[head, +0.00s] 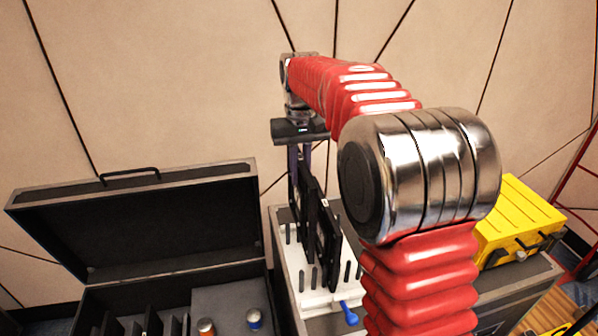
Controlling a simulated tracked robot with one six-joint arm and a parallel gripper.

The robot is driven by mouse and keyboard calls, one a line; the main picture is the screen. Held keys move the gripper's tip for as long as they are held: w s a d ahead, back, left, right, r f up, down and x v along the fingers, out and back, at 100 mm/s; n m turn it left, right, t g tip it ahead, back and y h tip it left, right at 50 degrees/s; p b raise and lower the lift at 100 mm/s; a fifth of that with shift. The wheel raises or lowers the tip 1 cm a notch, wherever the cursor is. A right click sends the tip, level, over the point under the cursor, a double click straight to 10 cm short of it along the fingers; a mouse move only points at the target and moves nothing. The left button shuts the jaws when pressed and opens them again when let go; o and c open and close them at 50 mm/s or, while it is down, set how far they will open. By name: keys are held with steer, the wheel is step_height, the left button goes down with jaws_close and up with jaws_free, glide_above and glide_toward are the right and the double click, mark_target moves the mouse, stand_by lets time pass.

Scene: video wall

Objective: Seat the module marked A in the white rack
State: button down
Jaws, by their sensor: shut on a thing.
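The white rack (318,298) stands on a dark crate in the middle, with upright black posts along it and a blue lever (348,313) at its near end. My gripper (300,170) is above the rack's far part, pointing down. It is shut on a black flat module (301,197), which is upright at the rack's far side. Another black module (326,243) stands upright in front of it and partly hides it. I cannot read a letter A on either one, nor tell whether the held module's lower edge touches the rack.
A yellow case (515,215) sits at the right. My arm hides the rack's right side.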

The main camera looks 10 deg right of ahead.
steer(key=shift+f, duration=0.1)
steer(key=shift+f, duration=2.3)
steer(key=shift+s, duration=0.1)
steer(key=shift+f, duration=5.4)
steer(key=c, duration=1.7)
jaws_free()
steer(key=shift+o, duration=0.6)
